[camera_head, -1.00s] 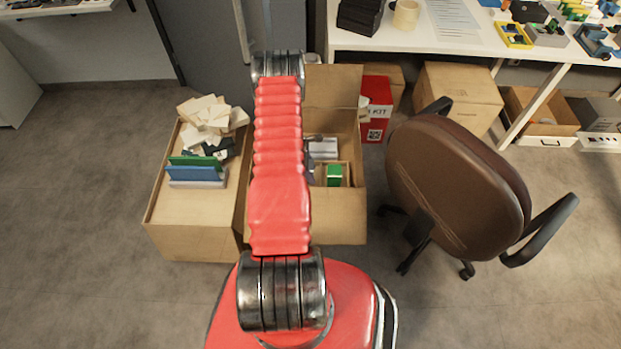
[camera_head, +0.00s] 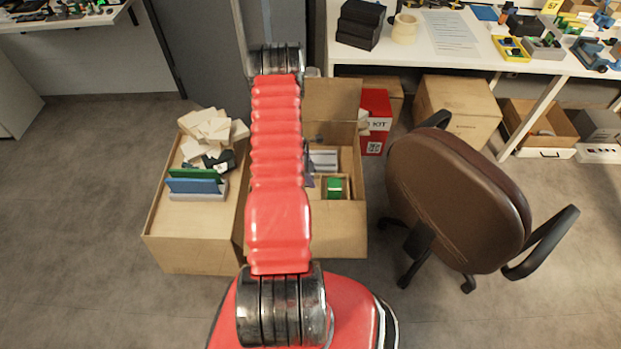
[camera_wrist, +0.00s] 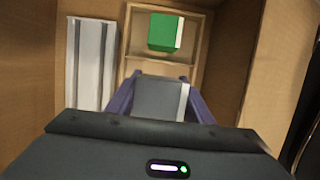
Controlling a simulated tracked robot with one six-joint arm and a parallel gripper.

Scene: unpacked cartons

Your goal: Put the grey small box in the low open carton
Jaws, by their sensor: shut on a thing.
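The grey small box (camera_wrist: 160,100) is between the two purple fingers of my gripper (camera_wrist: 160,84) in the wrist view, and my gripper is shut on it. Both are over the inside of the open carton (camera_wrist: 222,70). In the head view the open carton (camera_head: 338,240) stands on the floor right of my arm, its back flap raised. My red arm hides its left part and most of my gripper. I cannot tell how high the grey box is above the carton's bottom.
Inside the carton are a green box (camera_wrist: 161,32) in a shallow wooden tray (camera_wrist: 194,50) and a pale ridged item (camera_wrist: 90,65). A closed carton (camera_head: 190,245) with wooden blocks and folders stands left. A brown chair (camera_head: 455,200) is close on the right; a red kit box (camera_head: 374,115) is behind.

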